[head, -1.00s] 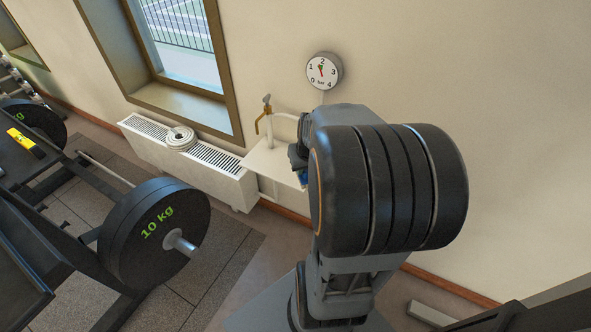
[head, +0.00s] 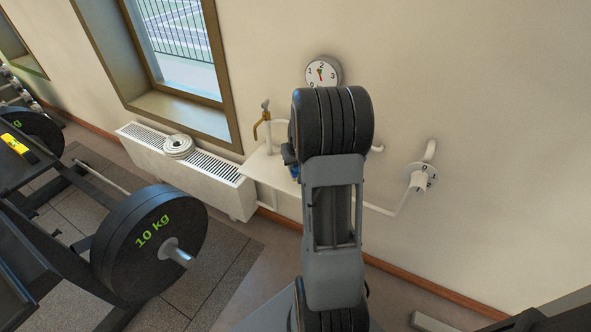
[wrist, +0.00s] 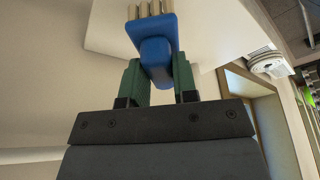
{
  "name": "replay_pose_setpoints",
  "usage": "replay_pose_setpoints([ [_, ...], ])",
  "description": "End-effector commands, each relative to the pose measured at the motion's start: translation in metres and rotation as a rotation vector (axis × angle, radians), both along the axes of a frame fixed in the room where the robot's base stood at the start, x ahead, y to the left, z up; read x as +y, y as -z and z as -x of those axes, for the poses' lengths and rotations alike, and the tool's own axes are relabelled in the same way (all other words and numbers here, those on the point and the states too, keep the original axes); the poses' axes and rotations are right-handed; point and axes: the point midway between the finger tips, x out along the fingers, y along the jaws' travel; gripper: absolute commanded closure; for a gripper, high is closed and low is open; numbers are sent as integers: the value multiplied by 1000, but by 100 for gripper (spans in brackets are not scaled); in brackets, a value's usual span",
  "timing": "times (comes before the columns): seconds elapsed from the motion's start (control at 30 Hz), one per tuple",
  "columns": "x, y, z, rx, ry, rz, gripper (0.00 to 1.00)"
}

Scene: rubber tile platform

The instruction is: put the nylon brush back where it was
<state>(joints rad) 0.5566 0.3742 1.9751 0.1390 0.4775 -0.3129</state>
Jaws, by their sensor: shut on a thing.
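The nylon brush (wrist: 152,35) has a blue body and pale bristle tufts, which run up to the top edge of the wrist view. My gripper (wrist: 156,72) is shut on its blue body, with one green finger on each side. In the head view a small blue patch of the brush (head: 294,171) shows beside my gripper (head: 288,154), over the white shelf below the wall gauge. My arm hides most of the brush and gripper there. I cannot tell whether the brush touches the shelf.
A round gauge (head: 323,71) hangs above. A white pipe with a valve dial (head: 423,177) is right of my arm. A radiator (head: 200,170) with a coil (head: 179,146) and a barbell plate (head: 148,238) are left.

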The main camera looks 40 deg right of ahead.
Motion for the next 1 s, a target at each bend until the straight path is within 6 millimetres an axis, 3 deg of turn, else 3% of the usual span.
replay_pose_setpoints([
  [0.3,-2,35,-3,2,-1,0,100],
  [0.7,-2,39,-3,0,0,0,100],
  [0.73,-2,39,-3,0,0,0,72],
  [1.0,-2,38,-3,0,0,0,48],
])
